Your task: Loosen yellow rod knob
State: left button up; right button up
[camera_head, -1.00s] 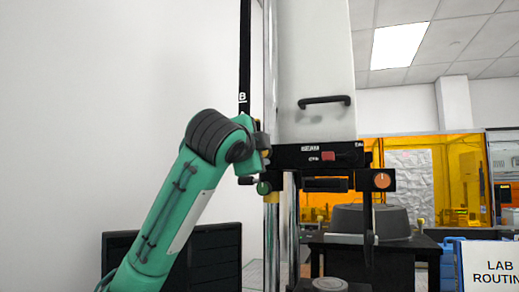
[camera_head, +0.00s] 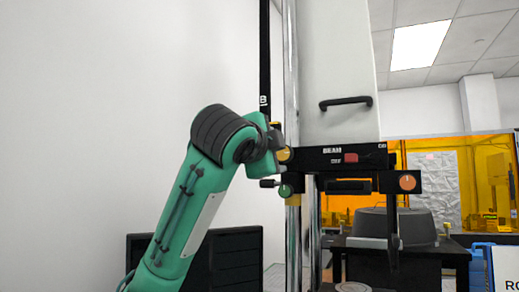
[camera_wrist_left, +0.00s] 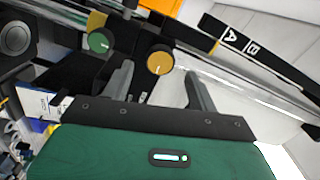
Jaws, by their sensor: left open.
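The yellow rod knob (camera_head: 284,154) sits on the side of the instrument, at the left end of the black BEAM box. In the left wrist view the yellow knob (camera_wrist_left: 160,62) has a pale mark on its face and lies ahead, between my fingers in the picture. My left gripper (camera_wrist_left: 159,69) is open with one finger to each side of it; I cannot see contact. In the head view the left gripper (camera_head: 274,138) is beside the knob, partly hidden by its own wrist. My right gripper is not in view.
A green knob (camera_head: 285,191) is just below the yellow one and also shows in the wrist view (camera_wrist_left: 99,41). An orange knob (camera_head: 407,182) is further right. A chrome column (camera_head: 293,245) stands close by. A dark monitor (camera_head: 235,260) is behind my arm.

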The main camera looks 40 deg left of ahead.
pick_arm(q)
jog(key=v, duration=0.9)
jog(key=shift+s+b, duration=0.3)
jog(key=shift+b, duration=0.1)
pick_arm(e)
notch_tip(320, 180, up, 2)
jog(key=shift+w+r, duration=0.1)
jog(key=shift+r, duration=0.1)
